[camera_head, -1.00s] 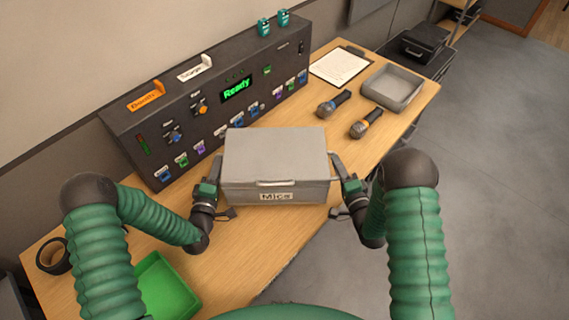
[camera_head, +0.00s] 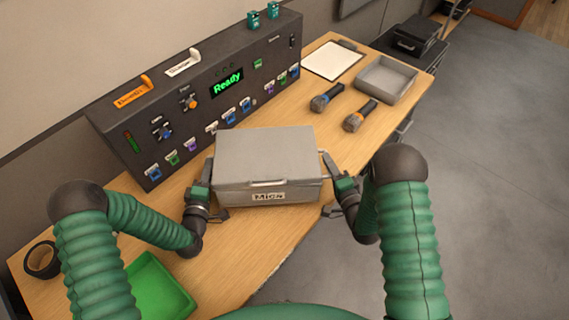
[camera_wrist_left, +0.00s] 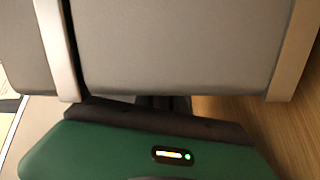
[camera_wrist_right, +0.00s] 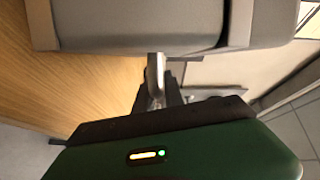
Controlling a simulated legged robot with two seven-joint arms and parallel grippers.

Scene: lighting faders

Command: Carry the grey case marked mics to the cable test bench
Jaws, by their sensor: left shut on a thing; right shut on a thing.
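The grey case (camera_head: 266,160) marked "Mics" is between my two grippers in the head view, over the front part of the wooden table, label and front handle facing me. My left gripper (camera_head: 205,190) is shut on its left side. My right gripper (camera_head: 335,175) is shut on its right side. The case fills the top of the left wrist view (camera_wrist_left: 180,45) and the right wrist view (camera_wrist_right: 140,20); the fingertips are mostly hidden there. I cannot tell whether the case touches the table. No bench labelled for cable testing can be made out.
A black fader console (camera_head: 150,125) with a green "Ready" display stands along the table's back. Two microphones (camera_head: 327,97), a grey tray (camera_head: 387,79) and a clipboard (camera_head: 332,60) lie right of the case. A green tray (camera_head: 155,285) and tape roll (camera_head: 42,260) lie front left. Floor (camera_head: 480,190) at right is clear.

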